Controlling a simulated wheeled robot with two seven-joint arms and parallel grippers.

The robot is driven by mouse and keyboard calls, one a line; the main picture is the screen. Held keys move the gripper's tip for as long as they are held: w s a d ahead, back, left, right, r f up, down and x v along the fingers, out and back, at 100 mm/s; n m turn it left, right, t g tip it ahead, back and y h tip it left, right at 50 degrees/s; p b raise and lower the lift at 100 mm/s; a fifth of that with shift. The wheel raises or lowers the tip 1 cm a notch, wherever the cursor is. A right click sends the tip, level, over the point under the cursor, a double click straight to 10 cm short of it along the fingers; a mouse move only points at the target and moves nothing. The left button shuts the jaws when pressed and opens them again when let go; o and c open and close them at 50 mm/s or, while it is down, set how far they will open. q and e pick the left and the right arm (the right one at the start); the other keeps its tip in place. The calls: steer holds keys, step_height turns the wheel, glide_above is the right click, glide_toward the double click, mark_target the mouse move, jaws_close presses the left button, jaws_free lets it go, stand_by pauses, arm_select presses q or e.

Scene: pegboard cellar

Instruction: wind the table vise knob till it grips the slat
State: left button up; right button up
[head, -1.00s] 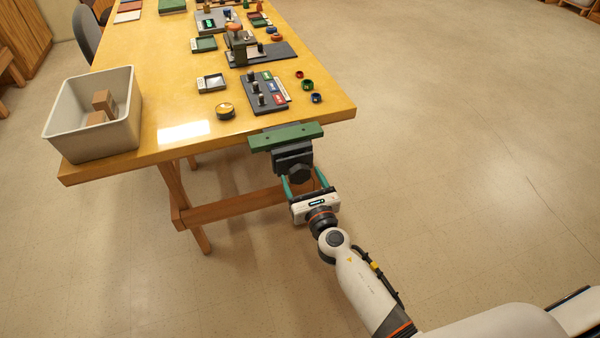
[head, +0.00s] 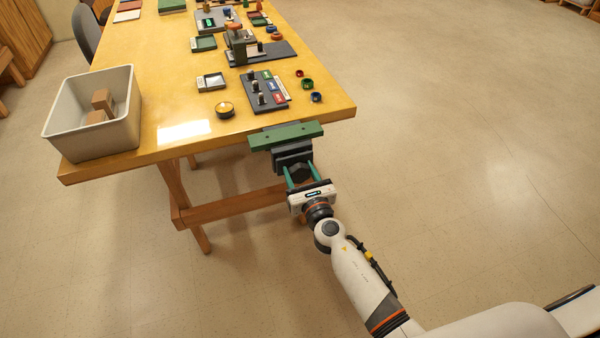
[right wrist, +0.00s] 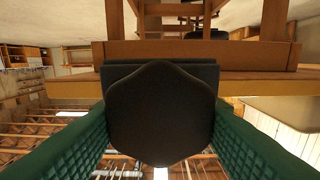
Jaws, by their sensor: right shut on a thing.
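The green slat (head: 286,137) lies along the front edge of the table, at the dark table vise (head: 293,158). I cannot tell from here whether the vise's jaws touch it. The vise's dark knob (head: 300,172) faces me below the slat, partly hidden by my fingers. In the right wrist view the knob (right wrist: 160,115) is a large black six-sided face. My right gripper (head: 301,174) is shut on the knob, with one green finger on each side; both fingers also show in the right wrist view. My left gripper is not in view.
A grey bin (head: 92,138) with brown blocks stands at the table's left corner. The floor to the right is clear.

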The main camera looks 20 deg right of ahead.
steer(key=shift+m, duration=0.3)
steer(key=m+b, duration=0.1)
steer(key=m, duration=0.1)
steer(key=shift+d+f+m, duration=0.1)
steer(key=shift+m, duration=0.3)
steer(key=m, duration=0.3)
steer(key=shift+d+m+b, duration=0.1)
steer(key=shift+m+b, duration=0.2)
steer(key=shift+b, duration=0.1)
steer(key=m, duration=0.3)
steer(key=shift+f+m+b, duration=0.15)
steer(key=shift+m+b, duration=0.15)
steer(key=shift+b, duration=0.05)
steer(key=m, duration=0.3)
steer(key=shift+d+m, duration=0.1)
steer(key=shift+m, duration=0.3)
steer(key=m, duration=0.5)
steer(key=shift+f, duration=0.15)
steer(key=m, duration=0.6)
steer(key=shift+f+p, duration=0.15)
steer(key=shift+p, duration=0.25)
steer(key=shift+m, duration=0.4)
